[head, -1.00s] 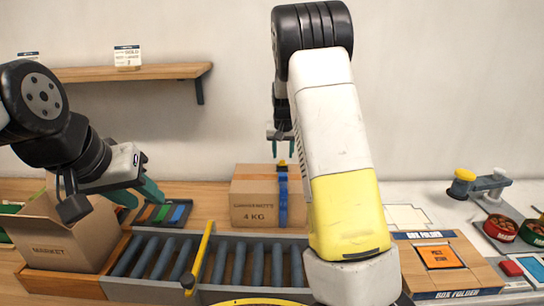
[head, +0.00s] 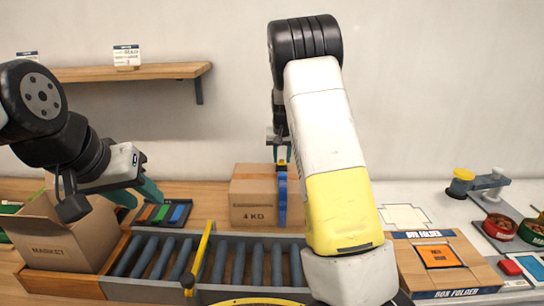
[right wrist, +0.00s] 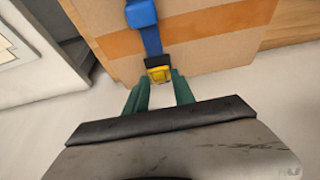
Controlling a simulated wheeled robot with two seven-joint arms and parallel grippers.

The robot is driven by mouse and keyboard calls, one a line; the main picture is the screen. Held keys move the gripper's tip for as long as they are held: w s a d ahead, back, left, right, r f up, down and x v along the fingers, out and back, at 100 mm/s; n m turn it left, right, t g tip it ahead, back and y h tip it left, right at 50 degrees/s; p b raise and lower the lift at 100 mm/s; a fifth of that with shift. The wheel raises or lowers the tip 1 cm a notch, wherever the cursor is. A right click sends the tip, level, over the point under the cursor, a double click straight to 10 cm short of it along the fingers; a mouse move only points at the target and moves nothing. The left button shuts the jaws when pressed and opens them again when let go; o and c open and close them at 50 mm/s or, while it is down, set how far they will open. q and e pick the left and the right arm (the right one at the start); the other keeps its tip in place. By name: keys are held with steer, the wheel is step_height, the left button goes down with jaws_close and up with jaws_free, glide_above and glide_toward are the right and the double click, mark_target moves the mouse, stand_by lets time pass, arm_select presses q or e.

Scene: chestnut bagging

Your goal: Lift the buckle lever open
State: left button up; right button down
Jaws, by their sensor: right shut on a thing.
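A brown cardboard box (head: 252,200) stands behind the roller conveyor with a blue strap (head: 282,200) down its front. In the right wrist view the blue strap (right wrist: 149,35) leads to a black buckle with a yellow lever (right wrist: 160,74). My right gripper (right wrist: 163,88) has its green fingers on both sides of the yellow lever and is shut on it. In the head view my right gripper (head: 280,152) is at the box's top edge, and the buckle is mostly hidden there.
The open carton (head: 62,250) stands at left, near a tray of coloured strips (head: 165,214). A roller conveyor (head: 225,262) with a yellow bar (head: 203,250) lies in front. A box folder (head: 440,262) and bowls (head: 502,228) are at right. A shelf (head: 140,72) hangs on the wall.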

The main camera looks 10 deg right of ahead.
steer(key=shift+w+d+r+g+y, duration=0.15)
steer(key=shift+w+g, duration=0.3)
steer(key=shift+g, duration=0.4)
steer(key=shift+w+r+g+y, duration=0.2)
steer(key=shift+w+g, duration=0.25)
steer(key=shift+g, duration=0.45)
steer(key=shift+w+d+r+g+y, duration=0.15)
steer(key=shift+w+g, duration=0.3)
steer(key=shift+g, duration=0.4)
steer(key=c, duration=1.3)
jaws_free()
step_height(320, 180, up, 3)
steer(key=shift+r, duration=0.15)
steer(key=shift+s+a+r, duration=0.1)
steer(key=shift+s+r, duration=0.05)
steer(key=shift+r, duration=0.05)
steer(key=s+a, duration=0.1)
steer(key=s, duration=0.4)
steer(key=s+a+r, duration=0.1)
steer(key=s+a, duration=0.1)
steer(key=s, duration=0.3)
steer(key=s+a, duration=0.1)
steer(key=s, duration=0.4)
steer(key=shift+s+a+r, duration=0.1)
steer(key=shift+a+r, duration=0.05)
